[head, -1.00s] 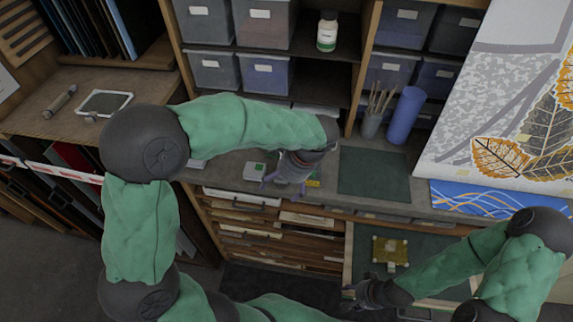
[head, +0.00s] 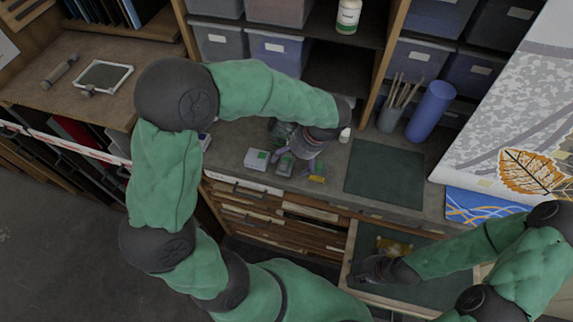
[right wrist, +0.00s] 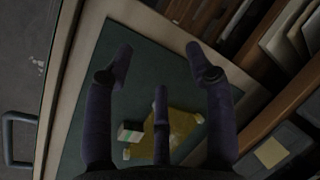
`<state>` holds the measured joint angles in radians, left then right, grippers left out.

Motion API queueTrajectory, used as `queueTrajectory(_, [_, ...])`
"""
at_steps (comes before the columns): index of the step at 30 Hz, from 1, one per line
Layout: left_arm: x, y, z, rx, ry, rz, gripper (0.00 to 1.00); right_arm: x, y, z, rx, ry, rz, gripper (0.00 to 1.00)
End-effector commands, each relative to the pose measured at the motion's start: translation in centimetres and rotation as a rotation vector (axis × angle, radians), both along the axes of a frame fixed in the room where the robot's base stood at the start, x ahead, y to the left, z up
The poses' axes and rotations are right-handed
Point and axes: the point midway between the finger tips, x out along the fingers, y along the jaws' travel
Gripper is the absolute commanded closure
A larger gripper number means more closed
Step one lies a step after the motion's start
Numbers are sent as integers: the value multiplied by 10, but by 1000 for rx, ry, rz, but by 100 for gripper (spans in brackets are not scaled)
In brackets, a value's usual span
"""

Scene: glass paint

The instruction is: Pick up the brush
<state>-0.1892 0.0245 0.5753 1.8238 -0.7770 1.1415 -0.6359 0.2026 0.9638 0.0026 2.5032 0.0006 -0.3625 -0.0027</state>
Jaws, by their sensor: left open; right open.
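Several thin brushes (head: 404,92) stand upright in a grey cup (head: 391,119) at the back of the counter; I cannot tell which one is meant. My left gripper (head: 297,169) is open, pointing down low over the counter among small boxes, well left of the cup. Its wrist hides part of what lies there. My right gripper (head: 362,282) is open over the left part of the pulled-out drawer. In the right wrist view its fingers (right wrist: 160,75) are spread with nothing between the tips.
A blue roll (head: 430,112) stands right of the cup. A dark green mat (head: 385,174) leaves clear counter in front. A white box (head: 256,159) and a yellow-labelled item (head: 317,179) lie near my left gripper. A white bottle (head: 348,16) stands on the shelf above.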

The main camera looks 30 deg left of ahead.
Motion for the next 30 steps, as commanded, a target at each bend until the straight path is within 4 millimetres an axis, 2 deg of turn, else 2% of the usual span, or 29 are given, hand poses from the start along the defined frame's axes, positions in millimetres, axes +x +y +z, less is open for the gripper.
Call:
queueTrajectory(5, [0, 4, -9, 0, 1, 1, 8, 0, 0, -2, 0, 0, 0, 45])
queueTrajectory(15, [-1, 20, -48, 0, 1, 1, 8, 0, 0, -10, 0, 0, 0, 45])
queueTrajectory(22, [0, 21, -49, -1, -1, 1, 8, 0, 0, -10, 0, 0, 0, 45])
queueTrajectory(23, [0, 21, -49, -1, -1, 1, 14, 0, 0, -10, 0, 0, 0, 45])
queueTrajectory(28, [-1, 20, -49, -1, -1, 1, 62, 0, 0, -10, 0, 0, 0, 45])
queueTrajectory(30, [-1, 20, -49, 0, 0, 0, 76, 0, 0, -10, 0, 0, 0, 45])
